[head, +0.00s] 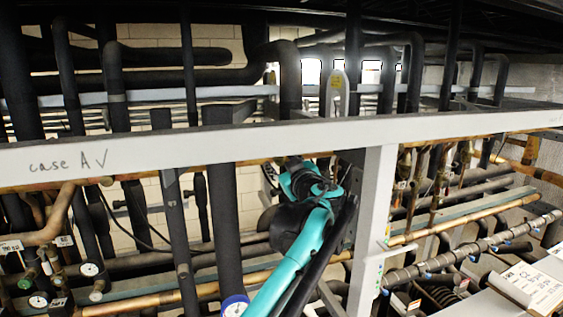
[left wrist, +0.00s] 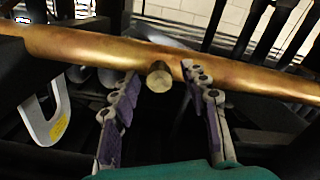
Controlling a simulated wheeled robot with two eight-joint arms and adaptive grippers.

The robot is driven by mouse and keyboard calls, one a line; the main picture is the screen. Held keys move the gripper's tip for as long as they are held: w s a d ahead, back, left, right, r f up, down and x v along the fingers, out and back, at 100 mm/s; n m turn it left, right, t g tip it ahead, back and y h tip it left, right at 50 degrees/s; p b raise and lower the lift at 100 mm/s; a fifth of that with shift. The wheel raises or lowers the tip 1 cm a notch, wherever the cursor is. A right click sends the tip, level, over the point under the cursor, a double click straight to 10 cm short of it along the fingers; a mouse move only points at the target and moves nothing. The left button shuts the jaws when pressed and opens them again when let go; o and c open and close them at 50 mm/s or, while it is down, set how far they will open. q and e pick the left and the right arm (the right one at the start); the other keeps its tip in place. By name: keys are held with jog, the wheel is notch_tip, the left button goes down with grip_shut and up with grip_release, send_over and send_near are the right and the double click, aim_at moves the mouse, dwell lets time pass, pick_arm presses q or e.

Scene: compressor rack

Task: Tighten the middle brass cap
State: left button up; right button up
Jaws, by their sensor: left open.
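In the left wrist view, a round brass cap (left wrist: 159,76) sticks out from a horizontal copper pipe (left wrist: 95,48), its end facing the camera. My left gripper (left wrist: 162,82) is open, with one purple-padded finger on each side of the cap. Gaps show between the cap and both fingers, so it is not gripped. In the head view, my teal left arm (head: 308,225) reaches up from the bottom to just under the white beam. Its fingers and the cap cannot be made out there. Only one cap shows clearly, so I cannot tell its place in the row. My right gripper is not in view.
A white beam (head: 230,145) marked "case AV" crosses the head view, with a white post (head: 373,230) right of my arm. Dark insulated pipes crowd behind. A grey hooked bracket (left wrist: 48,115) hangs left of the gripper.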

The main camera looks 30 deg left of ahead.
pick_arm(q)
jog(key=shift+s+d+r, duration=0.15)
jog(key=shift+s+d, duration=0.05)
jog(key=shift+d, duration=0.05)
jog(key=shift+w+a, duration=0.1)
jog(key=shift+a, duration=0.05)
grip_shut()
jog(key=shift+m, duration=0.5)
jog(key=m, duration=0.3)
jog(key=shift+m, duration=0.4)
jog(key=m, duration=0.4)
jog(key=shift+m, duration=0.3)
jog(key=m, duration=1.3)
